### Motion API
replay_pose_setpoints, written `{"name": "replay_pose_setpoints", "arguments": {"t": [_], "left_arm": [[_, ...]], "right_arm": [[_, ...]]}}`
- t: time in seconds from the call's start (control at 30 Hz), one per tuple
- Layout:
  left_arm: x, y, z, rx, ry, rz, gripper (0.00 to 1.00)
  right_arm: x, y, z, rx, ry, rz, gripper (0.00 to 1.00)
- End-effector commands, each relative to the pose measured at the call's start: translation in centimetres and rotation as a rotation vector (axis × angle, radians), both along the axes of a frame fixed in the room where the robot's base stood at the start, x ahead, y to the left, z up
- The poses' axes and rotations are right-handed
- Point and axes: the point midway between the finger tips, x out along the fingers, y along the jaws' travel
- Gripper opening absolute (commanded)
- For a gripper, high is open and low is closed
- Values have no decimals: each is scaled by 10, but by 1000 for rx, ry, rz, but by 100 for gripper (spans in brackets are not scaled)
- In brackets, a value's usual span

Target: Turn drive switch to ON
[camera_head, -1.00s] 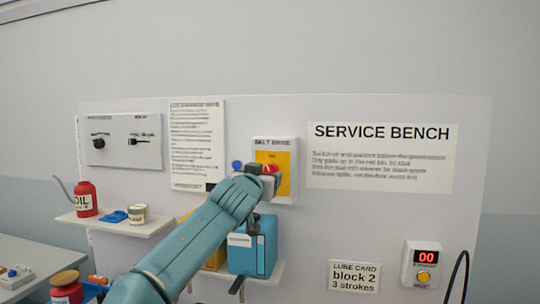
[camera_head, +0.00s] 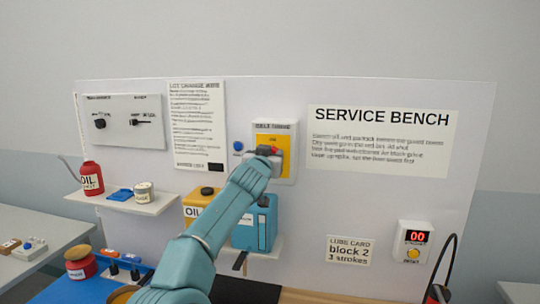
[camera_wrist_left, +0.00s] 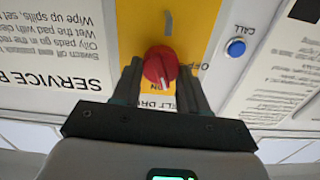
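The drive switch is a red round knob (camera_wrist_left: 161,66) on a yellow plate (camera_wrist_left: 190,20) in the left wrist view, which shows the panel upside down. In the head view the left gripper (camera_head: 266,158) is at the belt drive panel (camera_head: 287,130), hiding most of the knob; a bit of red shows (camera_head: 275,151). My right gripper is not in view.
A blue CALL button (camera_wrist_left: 235,47) sits beside the panel. Below, a shelf (camera_head: 262,245) holds a yellow oil container (camera_head: 196,206) and a blue container (camera_head: 246,231) close to my left forearm. A counter box (camera_head: 412,240) reading 00 is at right.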

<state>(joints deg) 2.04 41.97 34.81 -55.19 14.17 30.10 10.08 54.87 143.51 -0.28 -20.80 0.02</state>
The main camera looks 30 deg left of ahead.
Motion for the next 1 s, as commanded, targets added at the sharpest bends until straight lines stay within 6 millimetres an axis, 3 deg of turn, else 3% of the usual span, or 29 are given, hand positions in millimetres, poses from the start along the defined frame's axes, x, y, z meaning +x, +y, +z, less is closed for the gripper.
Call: {"name": "replay_pose_setpoints", "arguments": {"t": [0.2,0.53,0.83,0.87,0.9,0.93,1.0], "left_arm": [[0,-1,0,26,6,-2,13],[1,-2,0,364,94,0,13],[1,-2,0,389,101,0,13],[1,-2,0,389,101,0,47],[1,-2,0,388,101,0,60],[1,-2,0,388,101,0,69],[1,-2,0,387,100,0,69]], "right_arm": [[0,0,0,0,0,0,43],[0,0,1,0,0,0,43],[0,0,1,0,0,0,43],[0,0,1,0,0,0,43],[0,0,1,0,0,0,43],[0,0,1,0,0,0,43],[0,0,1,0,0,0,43]]}}
